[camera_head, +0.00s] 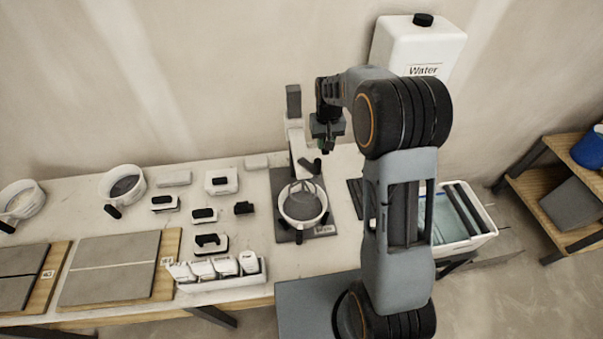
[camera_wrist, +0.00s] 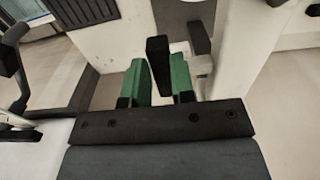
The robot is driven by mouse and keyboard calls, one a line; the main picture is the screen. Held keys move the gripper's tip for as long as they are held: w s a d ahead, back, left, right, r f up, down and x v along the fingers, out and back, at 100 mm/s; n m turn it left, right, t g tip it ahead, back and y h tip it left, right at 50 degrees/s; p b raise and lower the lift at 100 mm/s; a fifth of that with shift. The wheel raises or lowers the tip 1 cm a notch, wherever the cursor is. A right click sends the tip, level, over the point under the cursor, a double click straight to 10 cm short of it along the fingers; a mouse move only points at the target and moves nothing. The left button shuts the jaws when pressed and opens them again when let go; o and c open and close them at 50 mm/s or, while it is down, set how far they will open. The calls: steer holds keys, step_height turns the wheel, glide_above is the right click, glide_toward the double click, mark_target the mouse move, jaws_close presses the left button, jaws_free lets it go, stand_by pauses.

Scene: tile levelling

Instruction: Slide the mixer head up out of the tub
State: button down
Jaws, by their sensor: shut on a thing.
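The mixer stands on a dark base plate (camera_head: 318,232) against the wall, with a white upright part and a dark block (camera_head: 293,102) at its top. The round tub (camera_head: 287,217) with dark handles sits on the base, and a wire beater (camera_head: 303,188) shows within its rim. My gripper (camera_head: 327,148) is at the right side of the mixer, above the tub. In the wrist view its green fingers (camera_wrist: 160,84) are shut around a black bar-shaped handle (camera_wrist: 158,52) beside the mixer's white body (camera_wrist: 240,40). My gripper hides part of the mixer.
A water container (camera_head: 440,50) stands behind my arm at the right. A white bin (camera_head: 475,240) is on the right. Several small devices, a tray of white packs (camera_head: 225,283), tiles (camera_head: 110,265) and two more tubs (camera_head: 125,182) fill the left of the table.

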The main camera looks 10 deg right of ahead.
steer(key=shift+s+r, duration=0.15)
steer(key=shift+r, duration=1.75)
steer(key=c, duration=1.4)
jaws_free()
steer(key=o, duration=0.3)
steer(key=shift+s+r, duration=0.1)
steer(key=shift+s, duration=0.05)
steer(key=o, duration=0.3)
steer(key=shift+o, duration=0.2)
step_height(320, 180, up, 7)
